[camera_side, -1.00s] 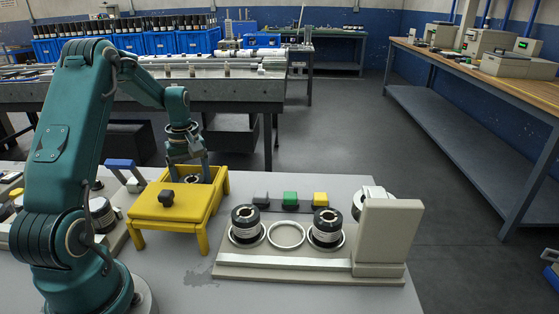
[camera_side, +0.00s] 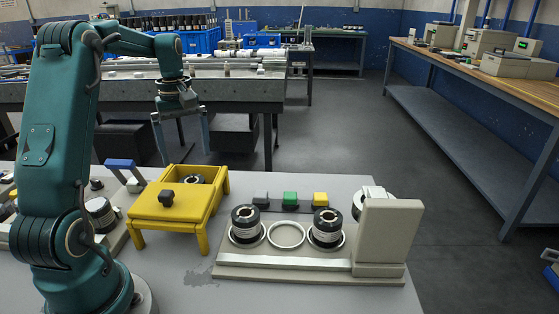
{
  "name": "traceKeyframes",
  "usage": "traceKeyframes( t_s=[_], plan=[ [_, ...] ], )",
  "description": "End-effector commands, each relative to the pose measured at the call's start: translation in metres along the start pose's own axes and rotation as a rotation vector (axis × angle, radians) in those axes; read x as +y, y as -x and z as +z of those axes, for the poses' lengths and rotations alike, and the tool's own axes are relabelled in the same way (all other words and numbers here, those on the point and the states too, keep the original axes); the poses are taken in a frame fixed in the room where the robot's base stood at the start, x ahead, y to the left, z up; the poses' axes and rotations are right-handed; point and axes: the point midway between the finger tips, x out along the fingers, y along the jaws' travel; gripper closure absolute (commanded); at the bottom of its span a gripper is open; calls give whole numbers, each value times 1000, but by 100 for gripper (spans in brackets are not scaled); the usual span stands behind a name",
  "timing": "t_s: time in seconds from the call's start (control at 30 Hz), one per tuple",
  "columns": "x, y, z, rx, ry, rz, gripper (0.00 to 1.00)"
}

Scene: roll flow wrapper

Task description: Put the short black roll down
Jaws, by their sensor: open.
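A black roll with a pale core (camera_side: 195,179) sits inside the open back part of the yellow box (camera_side: 160,212). Only its top shows above the box wall, so its length is hidden. My gripper (camera_side: 185,157) is open and empty above the box, its two fingers pointing down and spread wide, apart from the roll. Two more black rolls with white bands, a left one (camera_side: 246,220) and a right one (camera_side: 326,224), stand upright in ring seats on the pale fixture. The ring seat (camera_side: 287,246) between them is empty.
The yellow box has a black knob (camera_side: 166,198) on its cover. Grey, green (camera_side: 290,199) and yellow blocks stand behind the fixture. A beige housing (camera_side: 388,237) rises at the fixture's right end. A blue-handled device (camera_side: 121,164) stands left of the box. The grey tabletop in front is clear.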

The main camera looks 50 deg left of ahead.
Motion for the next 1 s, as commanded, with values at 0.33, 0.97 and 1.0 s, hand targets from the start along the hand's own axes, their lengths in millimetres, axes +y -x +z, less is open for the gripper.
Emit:
traceKeyframes(
  t_s=[0.33, 0.97, 1.0],
  plan=[
    [6, 29, 14, 20, -67, 13, 0],
    [-23, 56, 225, 337, -1119, 269, 0],
    [-28, 52, 232, 354, -1171, 284, 0]
  ],
)
